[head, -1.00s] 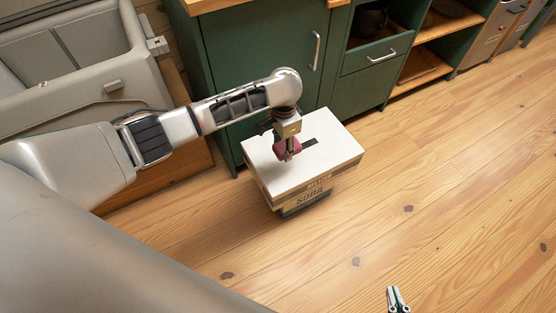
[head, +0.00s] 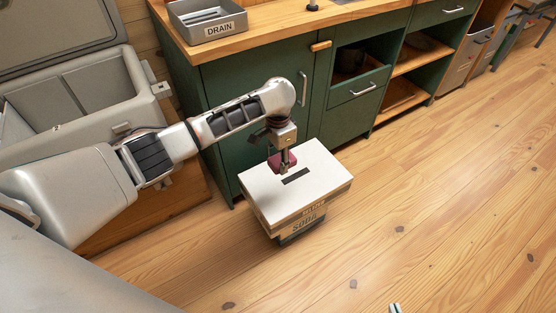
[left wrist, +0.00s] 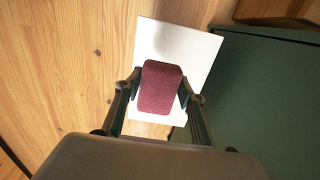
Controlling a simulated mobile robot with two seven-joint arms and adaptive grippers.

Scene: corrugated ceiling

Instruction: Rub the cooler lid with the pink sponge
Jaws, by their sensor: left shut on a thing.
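The pink sponge (head: 280,161) is gripped in my left gripper (head: 284,165), over the back part of the white lid (head: 318,172). I cannot tell whether sponge and lid touch. Only a tip of my right gripper (head: 395,308) shows at the bottom edge of the head view.
A green cabinet (head: 240,110) with a wooden counter stands close behind the box. A grey chest (head: 70,85) with a raised lid is at the left. A DRAIN tray (head: 207,22) is on the counter. Wooden floor (head: 430,200) is clear to the right.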

